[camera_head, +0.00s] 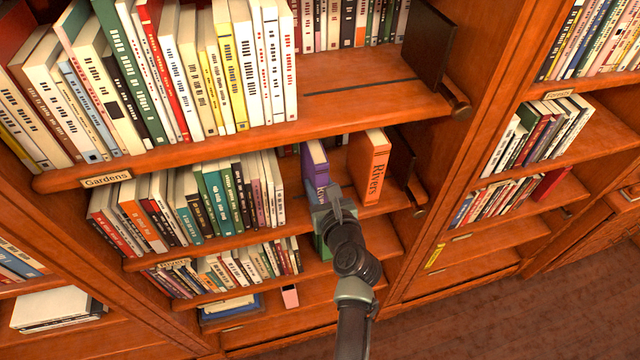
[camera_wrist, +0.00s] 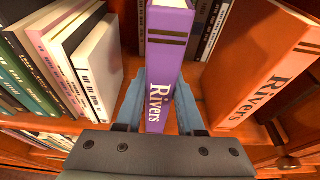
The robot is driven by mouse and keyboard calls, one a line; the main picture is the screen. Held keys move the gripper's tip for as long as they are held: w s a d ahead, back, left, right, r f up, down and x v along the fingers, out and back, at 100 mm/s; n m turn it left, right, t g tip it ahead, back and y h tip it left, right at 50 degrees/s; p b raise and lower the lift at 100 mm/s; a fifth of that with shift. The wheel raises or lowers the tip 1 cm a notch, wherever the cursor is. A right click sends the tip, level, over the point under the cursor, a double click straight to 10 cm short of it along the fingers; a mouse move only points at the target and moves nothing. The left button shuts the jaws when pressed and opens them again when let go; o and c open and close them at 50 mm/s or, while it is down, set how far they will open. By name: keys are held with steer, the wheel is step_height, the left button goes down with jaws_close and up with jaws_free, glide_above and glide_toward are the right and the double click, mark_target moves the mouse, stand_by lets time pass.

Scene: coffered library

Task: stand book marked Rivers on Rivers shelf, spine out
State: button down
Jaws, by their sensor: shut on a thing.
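My gripper (camera_head: 333,200) is shut on a purple book (camera_head: 316,165), with one finger on each side of it. In the wrist view the purple book (camera_wrist: 168,45) is upright, its spine toward the camera with "Rivers" in white letters. It is in the gap of the second shelf (camera_head: 295,210), right of the row of books. My gripper hides its foot in the head view, so I cannot tell whether it rests on the board. A label (camera_head: 172,264) on a shelf edge below is hard to read.
An orange book (camera_head: 369,168), also marked Rivers, stands right of the purple one with a gap between, beside a dark bookend (camera_head: 402,158). Pale books (camera_wrist: 85,60) stand close on the left. The Gardens shelf (camera_head: 350,85) overhangs above; its label (camera_head: 106,178) is readable.

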steer(key=c, duration=0.5)
jaws_free()
steer(key=shift+r, duration=0.15)
steer(key=shift+c, duration=0.2)
steer(key=shift+o, duration=0.5)
steer(key=shift+f, duration=0.25)
steer(key=b+v, duration=0.1)
steer(key=v, duration=1.2)
steer(key=shift+r, duration=0.15)
